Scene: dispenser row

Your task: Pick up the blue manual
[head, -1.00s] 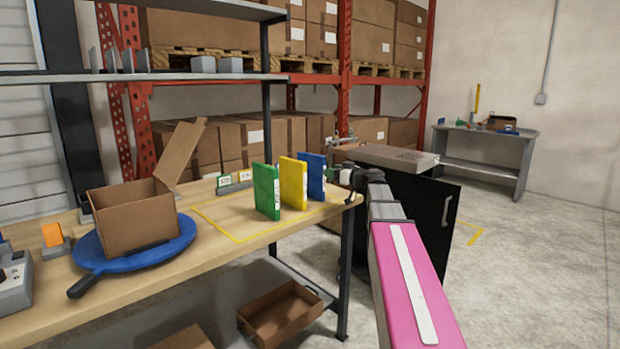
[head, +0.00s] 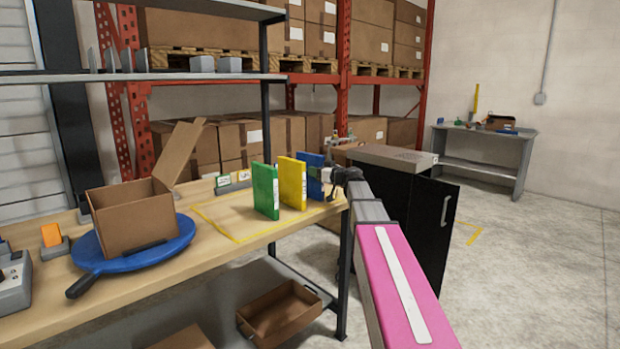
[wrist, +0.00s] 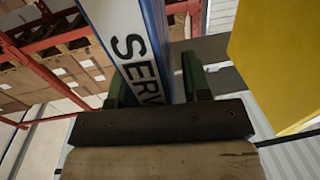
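The blue manual (head: 313,164) stands upright at the right end of a row of three manuals on the wooden table. Its white spine with dark lettering shows in the wrist view (wrist: 132,42). My gripper (head: 329,175) is at the manual's right side in the head view and partly covers it. In the wrist view my gripper (wrist: 155,80) has its green fingers apart, one on each side of the spine. A gap shows between the manual and the right finger. Contact at the left finger cannot be told.
The yellow manual (head: 292,183) stands close to the left of the blue one, then the green manual (head: 265,190). An open carton (head: 133,220) sits on a blue turntable (head: 178,246) further left. A black cabinet (head: 400,205) stands right of the table.

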